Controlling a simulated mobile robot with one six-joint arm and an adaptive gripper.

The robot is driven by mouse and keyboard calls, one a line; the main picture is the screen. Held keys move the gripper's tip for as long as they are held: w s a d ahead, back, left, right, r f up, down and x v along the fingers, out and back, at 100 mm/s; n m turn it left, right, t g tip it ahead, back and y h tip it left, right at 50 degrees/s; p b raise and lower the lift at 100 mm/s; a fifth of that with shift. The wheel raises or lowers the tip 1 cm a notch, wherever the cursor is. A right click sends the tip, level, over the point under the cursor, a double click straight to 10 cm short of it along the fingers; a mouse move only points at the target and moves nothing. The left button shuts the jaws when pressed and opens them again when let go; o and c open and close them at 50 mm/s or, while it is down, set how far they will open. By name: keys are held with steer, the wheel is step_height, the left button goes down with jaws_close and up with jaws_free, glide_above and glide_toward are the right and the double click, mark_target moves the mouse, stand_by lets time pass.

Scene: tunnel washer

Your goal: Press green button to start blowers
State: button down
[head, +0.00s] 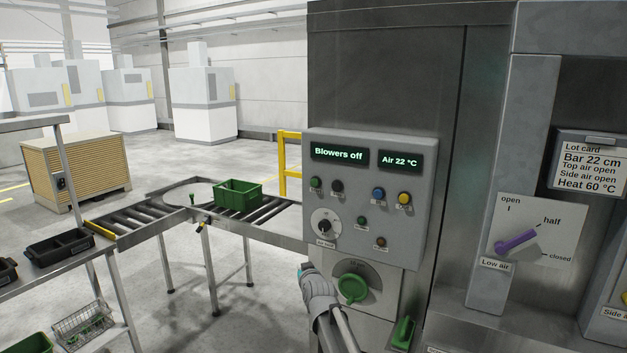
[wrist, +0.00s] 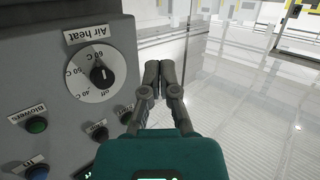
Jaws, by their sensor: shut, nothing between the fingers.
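The grey control panel (head: 410,150) fills the middle of the head view. A small green button (head: 361,220) sits right of the air heat dial (head: 325,222); in the wrist view it shows at left as the green button (wrist: 36,125), labelled "Blowers". Another green button (head: 315,184) is at the panel's upper left. The display (head: 339,153) reads "Blowers off". My gripper (wrist: 158,72) is shut and empty, beside the panel's edge in the wrist view and apart from the green button. In the head view my wrist is below the panel's lower left; the fingertips are not clear there.
Blue (head: 378,194) and yellow (head: 404,199) buttons sit at the panel's upper right. A green round handle (head: 352,288) sticks out below the panel. A purple lever (head: 517,241) is at right. A roller conveyor (head: 160,212) with a green crate (head: 238,183) stands at left.

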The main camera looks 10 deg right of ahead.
mark_target(311, 180)
steer(key=w+r+m+t+h+p, duration=0.1)
steer(key=w+r+t+p, duration=0.1)
steer(key=r, duration=0.5)
steer(key=w+a+r+m+t+h+p, duration=0.1)
steer(key=w+r+t+h, duration=0.1)
steer(key=r+t, duration=0.2)
steer(key=w+r+m+t+h+p, duration=0.1)
steer(key=r+t, duration=0.3)
steer(key=r, duration=0.6)
steer(key=shift+w+a+r+p, duration=0.25)
steer(key=shift+w+p, duration=0.2)
steer(key=shift+p, duration=0.4)
steer(key=shift+w, duration=0.15)
steer(key=shift+w+d+f, duration=0.1)
steer(key=shift+w+d, duration=0.75)
steer(key=shift+w, duration=0.3)
steer(key=shift+w+d+r, duration=0.1)
steer(key=shift+w+d, duration=0.75)
steer(key=shift+w, duration=0.3)
steer(key=shift+w+d+f, duration=0.1)
steer(key=shift+w+d, duration=0.75)
steer(key=shift+w, duration=0.3)
steer(key=shift+w+d, duration=0.6)
steer(key=shift+w, duration=0.15)
steer(key=shift+s+a, duration=0.1)
steer(key=shift+s, duration=0.05)
steer(key=shift+s+a, duration=0.5)
steer(key=shift+s, duration=0.1)
steer(key=shift+s, duration=0.1)
